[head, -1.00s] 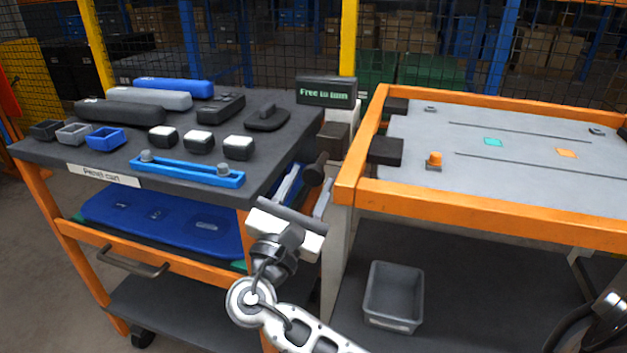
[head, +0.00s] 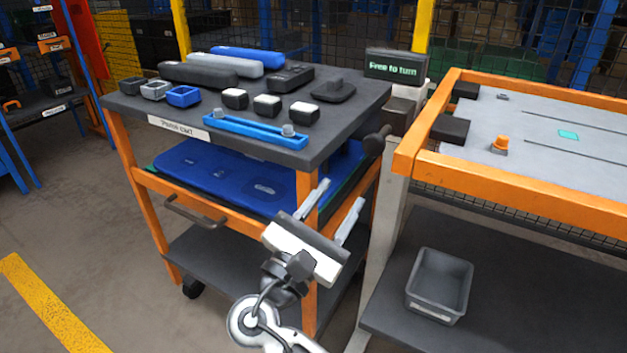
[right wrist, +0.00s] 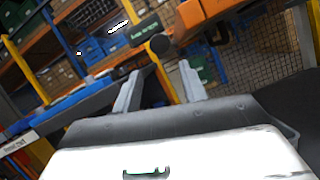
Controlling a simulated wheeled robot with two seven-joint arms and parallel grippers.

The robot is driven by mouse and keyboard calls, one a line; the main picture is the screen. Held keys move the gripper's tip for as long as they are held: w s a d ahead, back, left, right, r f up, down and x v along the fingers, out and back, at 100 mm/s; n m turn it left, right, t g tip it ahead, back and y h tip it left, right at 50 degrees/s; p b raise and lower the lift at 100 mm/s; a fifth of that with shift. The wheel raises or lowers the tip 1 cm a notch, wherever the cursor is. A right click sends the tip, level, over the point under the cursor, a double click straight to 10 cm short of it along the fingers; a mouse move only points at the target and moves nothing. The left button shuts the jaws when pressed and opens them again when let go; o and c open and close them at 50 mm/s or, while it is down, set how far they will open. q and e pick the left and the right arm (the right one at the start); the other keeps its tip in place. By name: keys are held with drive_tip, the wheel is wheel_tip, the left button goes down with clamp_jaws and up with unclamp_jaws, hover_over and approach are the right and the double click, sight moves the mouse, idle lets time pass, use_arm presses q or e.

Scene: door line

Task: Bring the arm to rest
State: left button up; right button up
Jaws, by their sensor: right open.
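My right gripper (head: 334,211) is in front of the right legs of the panel cart in the head view, below the level of its top. Its two pale fingers are spread apart with nothing between them. In the right wrist view the same open fingers (right wrist: 165,88) point toward the cart and the shelving behind. The right arm comes up from the bottom of the head view. My left gripper is not in view.
The panel cart (head: 345,122) carries bars, small bins, capped blocks and a blue rail. An orange-framed table (head: 500,195) stands to the right, with a grey bin (head: 440,283) on its lower shelf. A sign (head: 393,66) reads "Free to turn". Open floor (head: 120,270) lies left.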

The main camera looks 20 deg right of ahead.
wheel_tip(320, 180, down, 16)
drive_tip(key=s+m+g+y+p, duration=0.1)
drive_tip(key=s+m+y+p, duration=0.35)
drive_tip(key=y, duration=0.95)
use_arm(q)
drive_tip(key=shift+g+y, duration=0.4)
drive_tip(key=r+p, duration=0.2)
drive_tip(key=p, duration=0.1)
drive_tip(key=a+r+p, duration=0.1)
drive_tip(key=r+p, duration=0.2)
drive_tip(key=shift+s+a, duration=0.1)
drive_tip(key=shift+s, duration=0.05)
use_arm(e)
drive_tip(key=s+a+r+m+y, duration=0.1)
drive_tip(key=s+a+m+y, duration=0.1)
drive_tip(key=s+m+y, duration=0.2)
drive_tip(key=s+a+m+y, duration=0.2)
drive_tip(key=s+m+y, duration=0.2)
drive_tip(key=m, duration=0.7)
drive_tip(key=shift+s+a+r+g, duration=0.3)
drive_tip(key=shift+s+r+g, duration=0.05)
drive_tip(key=shift+s+g, duration=0.05)
